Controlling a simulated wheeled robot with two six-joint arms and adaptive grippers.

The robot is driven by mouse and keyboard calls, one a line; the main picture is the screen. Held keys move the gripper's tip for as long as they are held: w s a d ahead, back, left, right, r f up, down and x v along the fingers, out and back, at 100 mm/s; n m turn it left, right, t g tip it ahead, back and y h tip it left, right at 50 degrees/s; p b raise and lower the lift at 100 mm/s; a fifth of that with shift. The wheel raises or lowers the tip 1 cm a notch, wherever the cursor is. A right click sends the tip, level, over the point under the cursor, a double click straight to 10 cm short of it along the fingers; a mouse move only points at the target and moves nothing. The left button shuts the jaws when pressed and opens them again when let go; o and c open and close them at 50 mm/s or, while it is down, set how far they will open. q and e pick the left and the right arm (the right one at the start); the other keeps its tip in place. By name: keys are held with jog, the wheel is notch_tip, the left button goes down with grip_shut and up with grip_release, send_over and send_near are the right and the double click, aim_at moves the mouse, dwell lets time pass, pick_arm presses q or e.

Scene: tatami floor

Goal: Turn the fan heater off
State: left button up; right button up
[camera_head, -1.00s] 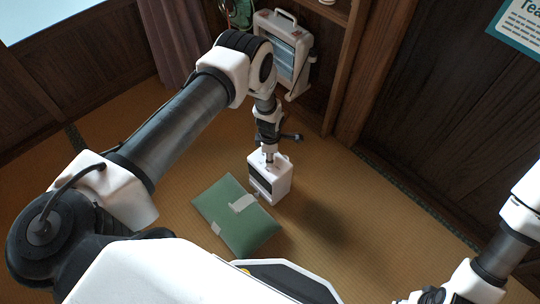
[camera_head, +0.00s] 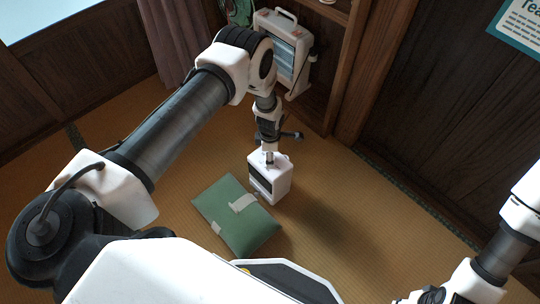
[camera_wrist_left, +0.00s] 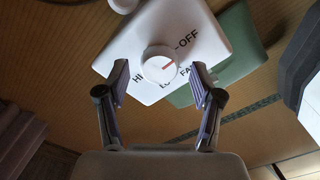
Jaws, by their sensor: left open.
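The fan heater (camera_head: 270,187) is a small white box with a dark front, upright on the tatami. My left gripper (camera_head: 268,158) points down just over its top. Letters for HI, LO, FAN and OFF surround the dial, partly covered. My left gripper (camera_wrist_left: 160,82) is open, with one finger on each side of the dial and gaps showing. My right arm enters at the lower right; its fingers are outside the picture.
A green cushion (camera_head: 228,212) with a pale strap lies on the floor left of the heater. A white panel heater (camera_head: 283,50) stands in the wooden alcove behind, beside a green object (camera_head: 240,12). Open tatami (camera_head: 350,225) lies to the right.

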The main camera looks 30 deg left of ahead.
pick_arm(q)
notch_tip(320, 180, up, 11)
jog(key=shift+r, duration=0.15)
dwell(0.4)
